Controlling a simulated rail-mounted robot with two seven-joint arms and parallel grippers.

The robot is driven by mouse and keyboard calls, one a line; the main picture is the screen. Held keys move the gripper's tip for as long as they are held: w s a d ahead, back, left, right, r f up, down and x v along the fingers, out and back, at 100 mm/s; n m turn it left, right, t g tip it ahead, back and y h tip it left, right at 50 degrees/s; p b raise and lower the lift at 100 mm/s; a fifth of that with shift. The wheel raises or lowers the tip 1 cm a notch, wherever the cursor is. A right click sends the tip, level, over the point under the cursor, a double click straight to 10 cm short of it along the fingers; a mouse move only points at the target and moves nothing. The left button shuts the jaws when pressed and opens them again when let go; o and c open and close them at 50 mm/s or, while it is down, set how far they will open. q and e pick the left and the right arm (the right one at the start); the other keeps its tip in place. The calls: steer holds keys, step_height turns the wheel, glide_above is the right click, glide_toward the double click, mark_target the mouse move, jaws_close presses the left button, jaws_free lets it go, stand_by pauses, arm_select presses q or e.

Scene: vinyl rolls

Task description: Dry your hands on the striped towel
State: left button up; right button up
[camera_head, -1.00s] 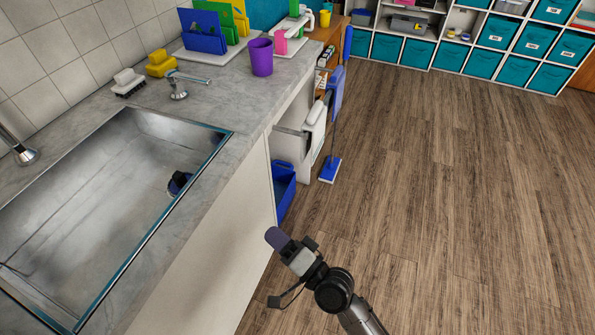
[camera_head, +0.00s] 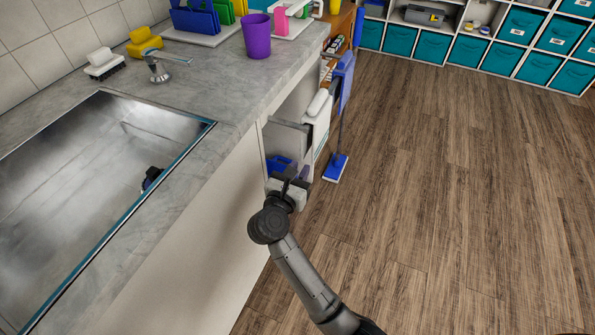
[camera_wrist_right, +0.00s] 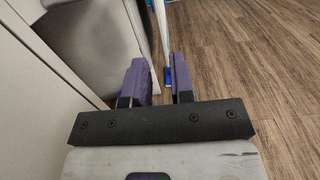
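No towel with clear stripes shows in either view. A white rolled or folded thing (camera_head: 318,103) sits at the end of the counter, above a pale panel; I cannot tell whether it is cloth. My right gripper (camera_head: 293,178) is low beside the cabinet front, before the opening under the counter. In the right wrist view its two purple fingers (camera_wrist_right: 159,82) stand apart with nothing between them. A grey-white panel (camera_wrist_right: 85,45) is ahead and to the left of them. My left gripper is not in view.
A blue bin (camera_head: 279,164) is partly hidden behind the right gripper. A blue mop (camera_head: 336,167) stands beyond. The wooden floor (camera_head: 450,200) is open to the right.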

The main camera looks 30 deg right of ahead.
mark_target(318, 137)
steer(key=x, duration=1.3)
jaws_close()
